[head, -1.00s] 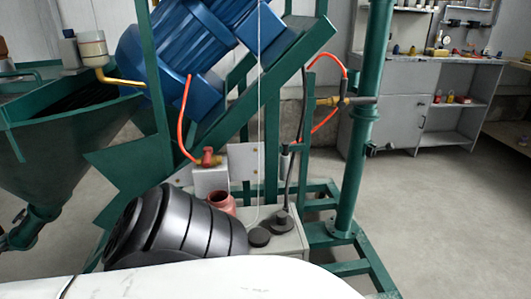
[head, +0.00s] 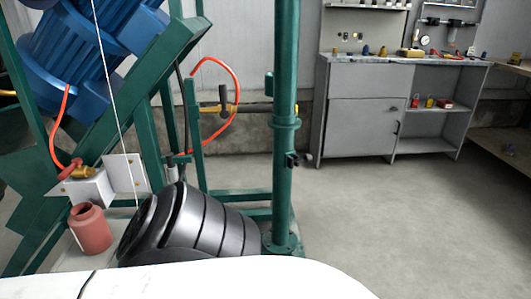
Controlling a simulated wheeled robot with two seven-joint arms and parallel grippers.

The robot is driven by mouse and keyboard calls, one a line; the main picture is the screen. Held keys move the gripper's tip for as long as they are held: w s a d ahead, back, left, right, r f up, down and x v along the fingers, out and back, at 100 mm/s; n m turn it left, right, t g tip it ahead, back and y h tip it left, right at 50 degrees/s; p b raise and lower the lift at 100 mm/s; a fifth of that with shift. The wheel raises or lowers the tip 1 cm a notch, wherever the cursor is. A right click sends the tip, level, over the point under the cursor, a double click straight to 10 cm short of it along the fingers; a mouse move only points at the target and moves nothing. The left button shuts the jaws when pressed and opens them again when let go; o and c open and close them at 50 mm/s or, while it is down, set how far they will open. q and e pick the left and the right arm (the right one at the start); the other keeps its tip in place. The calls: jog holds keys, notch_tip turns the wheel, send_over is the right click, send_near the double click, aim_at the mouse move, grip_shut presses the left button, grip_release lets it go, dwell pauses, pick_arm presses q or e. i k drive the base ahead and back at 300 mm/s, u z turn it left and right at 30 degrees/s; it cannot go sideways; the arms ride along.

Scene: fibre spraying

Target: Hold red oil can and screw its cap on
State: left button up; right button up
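The red oil can (head: 91,231) stands upright on a pale ledge at the lower left of the head view. Its top is open, with a dark mouth and no cap on it. Neither of my grippers is in view, so nothing is seen touching the can.
A green steel frame with a thick upright post (head: 285,120) stands right of the can. A blue motor (head: 85,55) hangs above it. A red valve (head: 75,168) with a red hose sits just behind the can. A grey workbench (head: 365,110) stands at the back. The floor at right is clear.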

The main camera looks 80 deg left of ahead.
aim_at(87, 221)
jog(key=i, duration=0.35)
jog(key=u, duration=3.5)
